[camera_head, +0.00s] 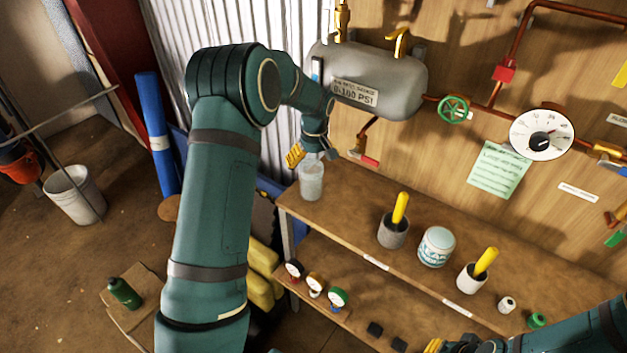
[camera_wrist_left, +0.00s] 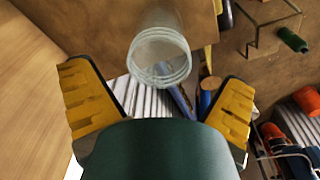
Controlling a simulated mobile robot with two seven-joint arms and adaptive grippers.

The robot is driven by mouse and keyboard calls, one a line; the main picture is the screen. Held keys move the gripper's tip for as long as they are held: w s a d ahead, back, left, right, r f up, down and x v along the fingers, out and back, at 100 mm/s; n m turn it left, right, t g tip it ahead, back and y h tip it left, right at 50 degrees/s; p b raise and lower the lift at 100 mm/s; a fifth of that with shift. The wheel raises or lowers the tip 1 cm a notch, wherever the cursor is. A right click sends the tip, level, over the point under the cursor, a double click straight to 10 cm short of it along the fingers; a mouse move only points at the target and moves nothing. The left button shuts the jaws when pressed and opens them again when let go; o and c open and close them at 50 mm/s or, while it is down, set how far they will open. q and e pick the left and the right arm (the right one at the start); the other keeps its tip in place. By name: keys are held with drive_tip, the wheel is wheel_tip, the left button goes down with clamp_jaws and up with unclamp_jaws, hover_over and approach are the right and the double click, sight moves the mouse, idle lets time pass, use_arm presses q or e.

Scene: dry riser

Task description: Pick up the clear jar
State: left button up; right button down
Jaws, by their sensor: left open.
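The clear jar (camera_head: 312,183) stands upright at the left end of the upper wooden shelf in the head view. My left gripper (camera_head: 311,155) is just above the jar, with its yellow fingers spread. In the left wrist view, the open, threaded mouth of the jar (camera_wrist_left: 160,58) shows between the tips of the left gripper (camera_wrist_left: 155,78), with room on both sides. The fingers do not appear to touch it. My right gripper (camera_head: 450,346) is only partly in view at the bottom edge, and its jaws cannot be made out.
A grey tank (camera_head: 375,85) hangs on the wall close to the left gripper. To the right on the upper shelf (camera_head: 350,215) are a grey cup (camera_head: 393,231), a patterned jar (camera_head: 436,247) and a white cup (camera_head: 471,278). Gauges (camera_head: 315,283) sit on the lower shelf.

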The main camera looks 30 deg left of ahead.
sight(311, 171)
use_arm(q)
drive_tip(key=f, duration=0.3)
drive_tip(key=w+a+f, duration=0.1)
drive_tip(key=f, duration=0.1)
drive_tip(key=shift+f, duration=0.3)
drive_tip(key=shift+s, duration=0.1)
drive_tip(key=c, duration=1.2)
drive_tip(key=shift+o, duration=0.2)
